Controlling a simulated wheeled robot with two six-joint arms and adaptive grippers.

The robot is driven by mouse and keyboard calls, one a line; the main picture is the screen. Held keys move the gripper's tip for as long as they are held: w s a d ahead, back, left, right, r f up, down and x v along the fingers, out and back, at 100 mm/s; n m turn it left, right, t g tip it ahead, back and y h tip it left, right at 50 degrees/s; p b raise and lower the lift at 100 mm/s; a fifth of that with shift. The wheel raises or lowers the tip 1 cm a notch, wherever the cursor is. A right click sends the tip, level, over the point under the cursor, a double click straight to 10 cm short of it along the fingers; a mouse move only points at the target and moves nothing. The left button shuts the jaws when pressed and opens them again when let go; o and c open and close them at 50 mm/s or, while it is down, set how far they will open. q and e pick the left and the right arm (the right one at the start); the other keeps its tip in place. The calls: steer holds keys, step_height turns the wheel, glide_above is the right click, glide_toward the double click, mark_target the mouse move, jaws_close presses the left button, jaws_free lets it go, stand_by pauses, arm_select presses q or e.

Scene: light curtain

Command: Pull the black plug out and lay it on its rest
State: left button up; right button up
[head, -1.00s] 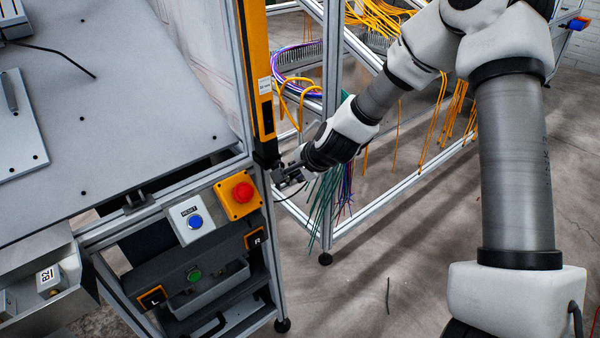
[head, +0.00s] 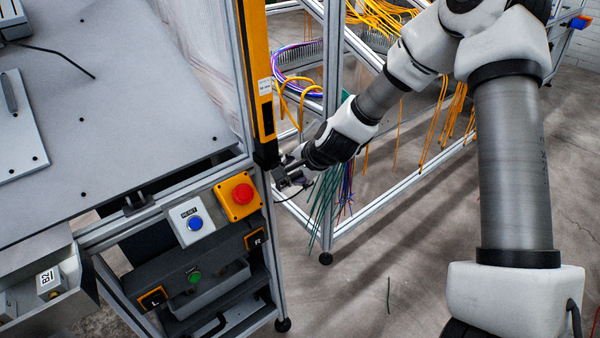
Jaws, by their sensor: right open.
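My right gripper (head: 281,178) is at the lower end of the yellow light curtain post (head: 260,80), beside the frame's upright. It is open, with its fingers pointing left toward the black foot of the post. A black cable (head: 292,195) hangs just below the fingers. The black plug itself cannot be made out at this size; the gripper and the post's foot crowd that spot. I cannot make out the plug's rest. My left gripper is not in view.
A red emergency stop button (head: 242,194) on a yellow box and a blue reset button (head: 195,223) sit left of the gripper. A grey worktable (head: 120,120) fills the left. Behind my right arm hang loose green wires (head: 323,205) and orange cables (head: 436,120).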

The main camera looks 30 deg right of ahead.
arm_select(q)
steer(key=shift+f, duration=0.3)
arm_select(e)
steer(key=shift+s, duration=0.15)
steer(key=shift+c, duration=0.2)
steer(key=o, duration=0.7)
steer(key=shift+a+f, duration=0.2)
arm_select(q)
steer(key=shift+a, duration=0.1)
